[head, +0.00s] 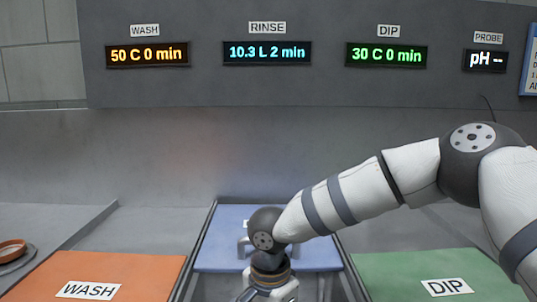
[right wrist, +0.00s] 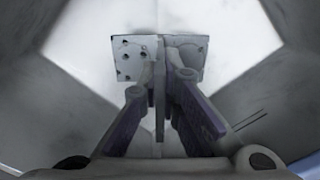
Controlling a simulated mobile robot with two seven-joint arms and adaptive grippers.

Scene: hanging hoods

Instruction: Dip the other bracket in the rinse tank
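In the right wrist view, my right gripper (right wrist: 160,90) is closed around the thin upright web of a grey metal bracket (right wrist: 131,60). The bracket has flat flanges with several holes on both sides of the web. Grey walls and bright patches surround it; I cannot tell whether it is in water. In the head view, my right arm comes in from the right and its wrist points down at the middle station, in front of a blue panel (head: 210,255) under the RINSE sign (head: 267,28). The fingers and the tank opening are cut off there. My left gripper is not in view.
An orange WASH panel (head: 130,268) lies at left and a green DIP panel (head: 400,268) at right. The back wall has a rinse display (head: 267,52) reading 10.3 L 2 min. A round orange-brown dish (head: 12,250) sits at the far left.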

